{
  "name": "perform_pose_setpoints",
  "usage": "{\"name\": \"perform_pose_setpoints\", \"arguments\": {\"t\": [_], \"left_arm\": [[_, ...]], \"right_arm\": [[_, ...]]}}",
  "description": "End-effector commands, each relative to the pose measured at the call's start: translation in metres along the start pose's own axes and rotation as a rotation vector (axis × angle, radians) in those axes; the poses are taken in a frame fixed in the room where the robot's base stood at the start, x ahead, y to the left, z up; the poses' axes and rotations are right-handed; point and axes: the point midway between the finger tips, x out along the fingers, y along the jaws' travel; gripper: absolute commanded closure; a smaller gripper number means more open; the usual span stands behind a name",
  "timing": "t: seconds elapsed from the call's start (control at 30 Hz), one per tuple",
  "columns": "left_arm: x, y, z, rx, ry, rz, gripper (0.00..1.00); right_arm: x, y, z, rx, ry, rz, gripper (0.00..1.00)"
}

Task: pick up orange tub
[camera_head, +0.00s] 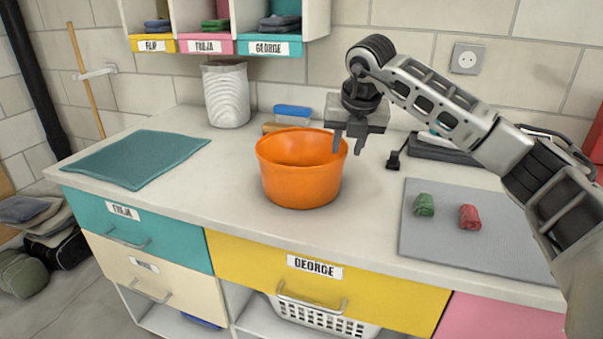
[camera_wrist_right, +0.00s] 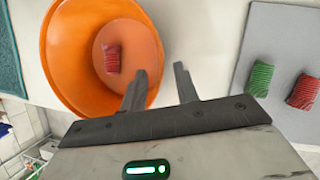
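The orange tub (camera_head: 300,180) stands upright on the white counter, in front of the wall. My right gripper (camera_head: 348,145) is at the tub's right rim, with its fingers pointing down and apart. In the right wrist view the tub (camera_wrist_right: 62,65) is at the upper left, and a small red rolled item (camera_wrist_right: 111,58) lies inside it. The right gripper (camera_wrist_right: 160,85) shows there with a gap between its fingers; one finger overlaps the tub's rim and the other is outside it. Whether either finger touches the wall is unclear. My left gripper is not in view.
A grey mat (camera_head: 450,243) at the right holds a green roll (camera_head: 424,205) and a red roll (camera_head: 469,217). A teal mat (camera_head: 135,158) lies at the left. A white ribbed container (camera_head: 226,93) and a blue-topped brush (camera_head: 292,111) stand behind the tub. The counter's front is clear.

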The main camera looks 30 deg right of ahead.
Motion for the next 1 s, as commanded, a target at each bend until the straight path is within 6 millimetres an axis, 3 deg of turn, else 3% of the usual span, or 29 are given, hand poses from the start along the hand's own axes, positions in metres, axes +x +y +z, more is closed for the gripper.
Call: {"name": "perform_pose_setpoints", "arguments": {"t": [0.27, 0.6, 0.87, 1.0], "left_arm": [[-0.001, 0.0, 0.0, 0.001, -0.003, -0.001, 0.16], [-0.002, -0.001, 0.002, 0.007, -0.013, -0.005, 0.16], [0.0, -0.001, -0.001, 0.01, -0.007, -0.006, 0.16], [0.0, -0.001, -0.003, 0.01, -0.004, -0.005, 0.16]], "right_arm": [[0.024, 0.0, 0.0, -0.001, 0.001, 0.0, 0.69], [0.068, -0.001, 0.002, -0.001, 0.001, 0.001, 0.69], [0.071, -0.001, 0.002, -0.002, 0.0, 0.002, 0.69], [0.071, -0.001, 0.002, -0.002, 0.0, 0.002, 1.0]]}}
